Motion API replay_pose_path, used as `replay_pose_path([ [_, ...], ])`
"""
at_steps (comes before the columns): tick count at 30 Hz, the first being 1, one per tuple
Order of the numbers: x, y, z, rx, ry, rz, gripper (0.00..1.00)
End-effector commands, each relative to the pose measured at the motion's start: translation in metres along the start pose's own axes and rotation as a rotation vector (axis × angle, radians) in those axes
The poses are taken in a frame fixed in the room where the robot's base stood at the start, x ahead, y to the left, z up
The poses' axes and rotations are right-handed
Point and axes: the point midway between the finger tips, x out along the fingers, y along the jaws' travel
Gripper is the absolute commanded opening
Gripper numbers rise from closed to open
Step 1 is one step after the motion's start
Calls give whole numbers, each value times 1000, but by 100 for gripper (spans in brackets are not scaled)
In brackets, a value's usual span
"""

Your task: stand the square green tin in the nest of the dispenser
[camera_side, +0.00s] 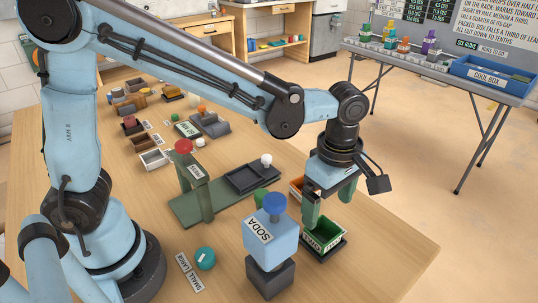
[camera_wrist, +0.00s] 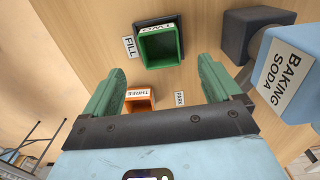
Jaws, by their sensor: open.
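The square green tin (camera_side: 321,238) is open-topped and stands upright on a dark square base (camera_side: 330,256), close beside the dispenser. In the wrist view the tin (camera_wrist: 180,46) looks empty and has a white label on its far side. The dark base (camera_wrist: 139,28) shows around its edges and seems to be the nest. The dispenser (camera_side: 257,241) is a light blue box labelled baking soda, with a blue knob, on a dark block. My gripper (camera_side: 331,204) is open, above and slightly behind the tin. Its green fingers (camera_wrist: 162,70) are spread with nothing between them.
An orange tin (camera_wrist: 138,105) labelled THREE stands behind the green one, near a PARK label (camera_wrist: 180,98). A FILL label (camera_wrist: 130,47) lies beside the dark base. A green stand with a red knob (camera_side: 184,147) and a dark tray (camera_side: 248,178) are left. The table's front right is clear.

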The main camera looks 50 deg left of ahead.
Motion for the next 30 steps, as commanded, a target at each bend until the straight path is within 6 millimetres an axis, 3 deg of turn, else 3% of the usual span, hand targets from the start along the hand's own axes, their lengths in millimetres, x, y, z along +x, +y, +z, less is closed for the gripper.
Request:
replay_pose_path([
  [6,-30,0,0,0,0,0,91],
  [14,-46,-1,-5,28,-5,10,91],
  [20,-57,-7,-40,283,-25,114,91],
  [30,-64,-34,-119,954,128,384,91],
])
